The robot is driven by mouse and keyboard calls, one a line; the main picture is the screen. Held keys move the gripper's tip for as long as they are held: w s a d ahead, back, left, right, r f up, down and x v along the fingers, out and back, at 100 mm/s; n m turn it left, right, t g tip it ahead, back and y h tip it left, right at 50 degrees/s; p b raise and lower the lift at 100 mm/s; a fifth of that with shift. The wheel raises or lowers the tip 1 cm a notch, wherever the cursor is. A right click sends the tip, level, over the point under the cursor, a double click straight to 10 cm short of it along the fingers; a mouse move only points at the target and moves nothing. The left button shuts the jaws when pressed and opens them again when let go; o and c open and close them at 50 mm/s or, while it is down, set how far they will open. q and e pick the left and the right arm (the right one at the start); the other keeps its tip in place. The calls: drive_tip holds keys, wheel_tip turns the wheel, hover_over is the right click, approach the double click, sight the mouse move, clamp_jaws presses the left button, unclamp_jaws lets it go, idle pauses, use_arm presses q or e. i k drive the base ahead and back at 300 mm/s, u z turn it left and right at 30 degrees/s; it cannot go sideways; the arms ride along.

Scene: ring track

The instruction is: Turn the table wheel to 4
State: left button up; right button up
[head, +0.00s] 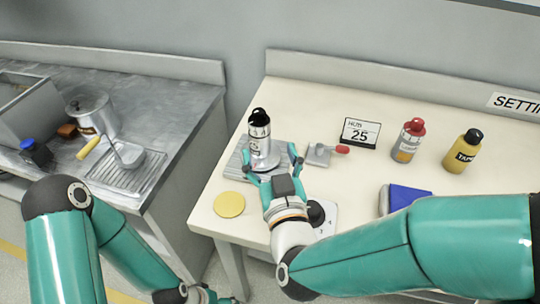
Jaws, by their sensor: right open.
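A round black knob (316,213), which looks like the table wheel, sits on a white plate (329,227) with small digits on the cream table. My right gripper's wrist and forearm hide part of it, and I cannot read its setting. My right gripper (271,156) is open, beyond the knob, with one finger on each side of the lower part of a silver device (263,148) with a black marked band. I cannot tell whether the fingers touch it. My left gripper (208,296) is low at the bottom edge, mostly out of frame, its jaws unclear.
The silver device stands on a grey plate (240,160). A yellow disc (230,204), a red-handled tool (319,154), a "25" sign (360,133), a red-capped bottle (408,142), a yellow bottle (462,152) and a blue item (408,198) are on the table. A gap separates the left counter (183,100).

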sight(316, 214)
drive_tip(key=k, duration=1)
